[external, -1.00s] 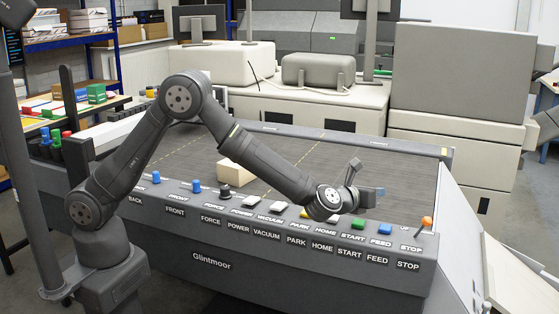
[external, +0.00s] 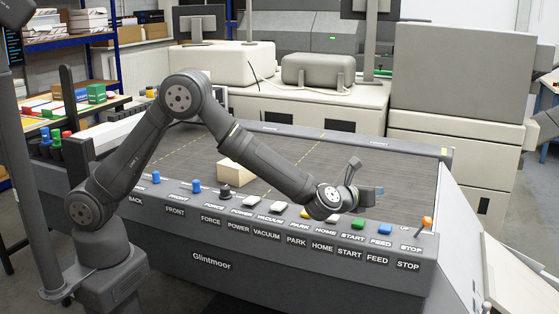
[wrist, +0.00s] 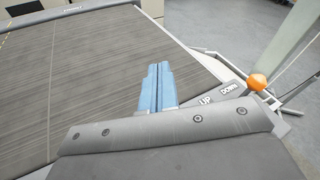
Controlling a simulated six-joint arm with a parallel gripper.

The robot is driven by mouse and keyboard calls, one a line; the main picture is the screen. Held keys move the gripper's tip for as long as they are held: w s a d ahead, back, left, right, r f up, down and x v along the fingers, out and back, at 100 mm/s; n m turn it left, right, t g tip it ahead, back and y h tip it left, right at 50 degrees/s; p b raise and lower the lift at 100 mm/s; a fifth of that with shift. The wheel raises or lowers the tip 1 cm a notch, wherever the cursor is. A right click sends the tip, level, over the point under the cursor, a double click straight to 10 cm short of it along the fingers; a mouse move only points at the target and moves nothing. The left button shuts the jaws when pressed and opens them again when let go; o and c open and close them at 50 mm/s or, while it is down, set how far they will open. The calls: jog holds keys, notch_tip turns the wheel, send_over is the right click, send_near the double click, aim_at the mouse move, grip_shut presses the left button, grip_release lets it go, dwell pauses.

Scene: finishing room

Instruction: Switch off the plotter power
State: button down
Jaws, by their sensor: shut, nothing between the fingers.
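The plotter (external: 300,160) has a sloped front panel with a row of labelled controls. A white switch (external: 248,201) sits just above the POWER label, left of the middle of the panel; whether it is on or off is too small to tell. My gripper (external: 380,191) is above the right part of the plotter, behind the START and FEED buttons and well to the right of the POWER switch. In the wrist view its blue fingers (wrist: 160,86) are together and empty. The POWER switch is outside the wrist view.
A black knob (external: 225,191) and a white VACUUM switch (external: 279,207) flank the POWER switch. Green (external: 358,224) and blue (external: 385,229) buttons lie right of it. An orange-tipped lever (external: 426,223) stands at the right end. A pale block (external: 235,174) lies on the dark bed.

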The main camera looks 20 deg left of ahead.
jog(key=w+a+r+n+g+y, duration=0.1)
jog(key=w+a+n+y, duration=0.25)
jog(key=a, duration=0.45)
jog(key=w+a+r+n+g+y, duration=0.25)
jog(key=a+n+y, duration=0.2)
jog(key=a, duration=0.45)
jog(key=w+a+n+g+y, duration=0.1)
jog(key=w+a+n+y, duration=0.3)
jog(key=a, duration=0.4)
notch_tip(320, 180, up, 6)
jog(key=n+g+h, duration=0.4)
jog(key=n+g, duration=0.5)
jog(key=g, duration=0.3)
send_over(249, 201)
jog(key=w, duration=0.3)
jog(key=shift+a+f+t, duration=0.1)
jog(key=shift+f+t, duration=0.1)
jog(key=shift+t, duration=0.05)
jog(key=shift+f, duration=0.1)
jog(key=f, duration=0.4)
jog(key=s+f, duration=0.1)
jog(key=f, duration=0.4)
jog(key=s+f, duration=0.1)
jog(key=f, duration=0.3)
jog(key=shift+f, duration=0.35)
jog(key=shift+s, duration=0.1)
